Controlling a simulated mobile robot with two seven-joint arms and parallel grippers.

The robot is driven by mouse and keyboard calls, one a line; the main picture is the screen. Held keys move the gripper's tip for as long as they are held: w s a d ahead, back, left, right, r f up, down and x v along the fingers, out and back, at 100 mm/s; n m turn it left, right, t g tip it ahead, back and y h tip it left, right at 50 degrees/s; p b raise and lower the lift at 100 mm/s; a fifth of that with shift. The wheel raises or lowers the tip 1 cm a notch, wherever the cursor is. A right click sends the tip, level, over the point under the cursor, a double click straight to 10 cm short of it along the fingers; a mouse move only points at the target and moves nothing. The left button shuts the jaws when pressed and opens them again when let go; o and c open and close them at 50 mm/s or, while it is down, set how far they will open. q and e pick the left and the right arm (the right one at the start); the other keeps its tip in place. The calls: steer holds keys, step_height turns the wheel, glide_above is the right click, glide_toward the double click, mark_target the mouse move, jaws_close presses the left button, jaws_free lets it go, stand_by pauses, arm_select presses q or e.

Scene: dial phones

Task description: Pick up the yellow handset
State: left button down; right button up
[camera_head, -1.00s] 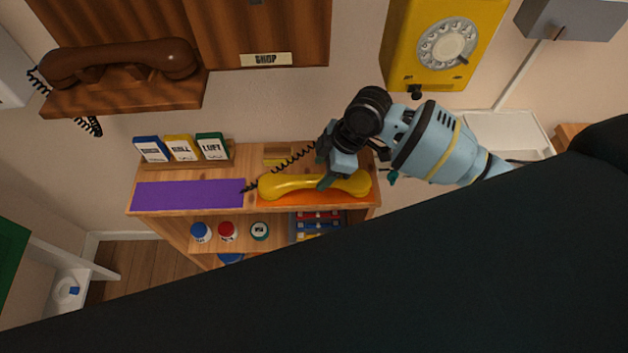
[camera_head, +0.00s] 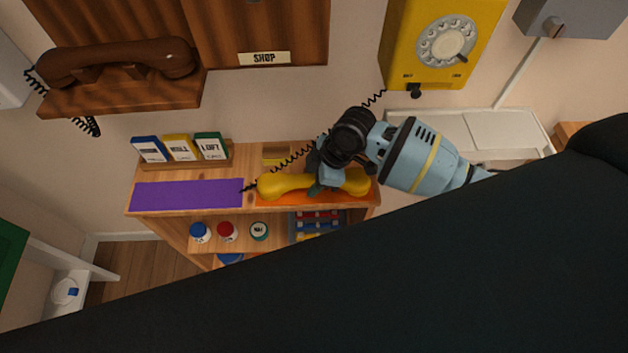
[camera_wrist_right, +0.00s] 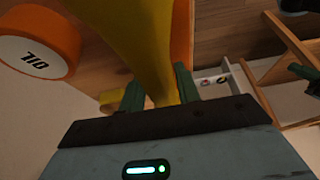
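The yellow handset (camera_head: 283,185) lies across an orange mat (camera_head: 352,200) on top of the wooden shelf unit. Its coiled black cord (camera_head: 372,101) runs up to the yellow dial phone (camera_head: 408,62) on the wall. My right gripper (camera_head: 316,188) is down at the middle of the handset and hides part of its handle. In the right wrist view the green fingers (camera_wrist_right: 158,93) stand one on each side of the yellow handle (camera_wrist_right: 146,42), with no clear gap. Whether they press on it I cannot tell.
A purple mat (camera_head: 186,194) lies left of the handset, with several labelled boxes (camera_head: 180,148) behind it. A brown handset (camera_head: 118,60) rests on a wall ledge at upper left. Jars (camera_head: 228,231) stand on the shelf below. An orange-sided OIL container (camera_wrist_right: 38,45) shows in the wrist view.

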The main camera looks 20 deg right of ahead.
mark_target(310, 180)
arm_select(q)
steer(key=shift+s+f, duration=0.1)
steer(key=shift+f, duration=0.05)
arm_select(e)
jaws_close()
steer(key=shift+r, duration=0.1)
steer(key=shift+r, duration=0.4)
steer(key=r, duration=0.2)
steer(key=shift+s+r, duration=0.25)
steer(key=shift+r, duration=0.15)
arm_select(q)
steer(key=shift+w+r+p, duration=0.4)
steer(key=shift+r+p, duration=0.1)
steer(key=shift+r, duration=0.2)
arm_select(e)
steer(key=s+r, duration=0.1)
steer(key=s, duration=1.4)
steer(key=shift+s+a+r, duration=0.15)
steer(key=shift+s+a, duration=0.1)
steer(key=shift+a, duration=0.15)
